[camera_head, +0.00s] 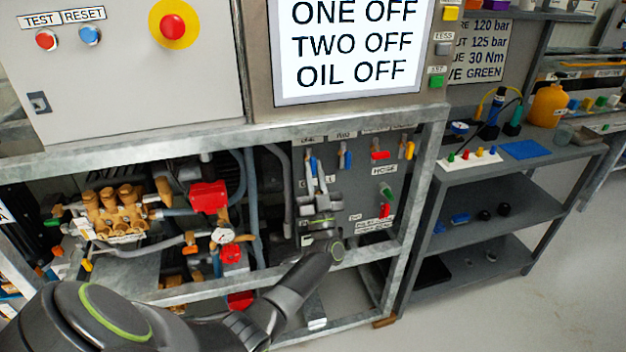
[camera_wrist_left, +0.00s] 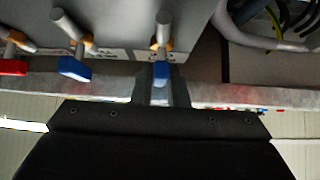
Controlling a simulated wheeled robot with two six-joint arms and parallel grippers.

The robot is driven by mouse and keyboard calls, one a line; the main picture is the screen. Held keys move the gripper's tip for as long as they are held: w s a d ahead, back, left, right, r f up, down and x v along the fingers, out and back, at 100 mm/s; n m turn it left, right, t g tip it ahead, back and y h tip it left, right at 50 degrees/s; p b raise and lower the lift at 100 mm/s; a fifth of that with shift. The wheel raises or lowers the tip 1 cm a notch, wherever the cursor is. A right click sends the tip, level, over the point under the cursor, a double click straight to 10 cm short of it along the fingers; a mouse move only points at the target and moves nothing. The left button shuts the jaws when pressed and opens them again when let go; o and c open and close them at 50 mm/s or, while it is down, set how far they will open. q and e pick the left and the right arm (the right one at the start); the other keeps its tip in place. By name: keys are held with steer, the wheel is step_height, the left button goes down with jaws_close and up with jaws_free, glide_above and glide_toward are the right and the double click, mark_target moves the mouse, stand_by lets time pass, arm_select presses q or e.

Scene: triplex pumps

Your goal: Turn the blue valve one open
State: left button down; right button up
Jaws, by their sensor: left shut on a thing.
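A blue valve handle (camera_head: 313,166) hangs at the left end of a row on the grey panel, and it also shows in the left wrist view (camera_wrist_left: 162,74). My left gripper (camera_head: 316,181) is shut on this blue handle, with its fingers reaching up from below. In the left wrist view its dark fingers (camera_wrist_left: 164,86) lie on both sides of the handle. A second blue handle (camera_head: 346,160) hangs to the right in the head view and also shows in the left wrist view (camera_wrist_left: 75,67). The label above the held valve is too small to read surely.
The screen (camera_head: 350,45) reads ONE OFF, TWO OFF, OIL OFF. A red handle (camera_head: 379,155) and an orange handle (camera_head: 409,150) hang farther right. The brass pump (camera_head: 113,213) is at the left. A galvanised frame (camera_head: 420,180) surrounds the panel.

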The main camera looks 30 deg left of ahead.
arm_select(q)
steer(key=shift+f+n+g+y, duration=0.15)
steer(key=shift+n+g+y, duration=0.3)
steer(key=shift+n, duration=0.35)
arm_select(e)
steer(key=shift+f, duration=0.25)
arm_select(q)
steer(key=c, duration=1.4)
jaws_free()
steer(key=shift+c, duration=0.2)
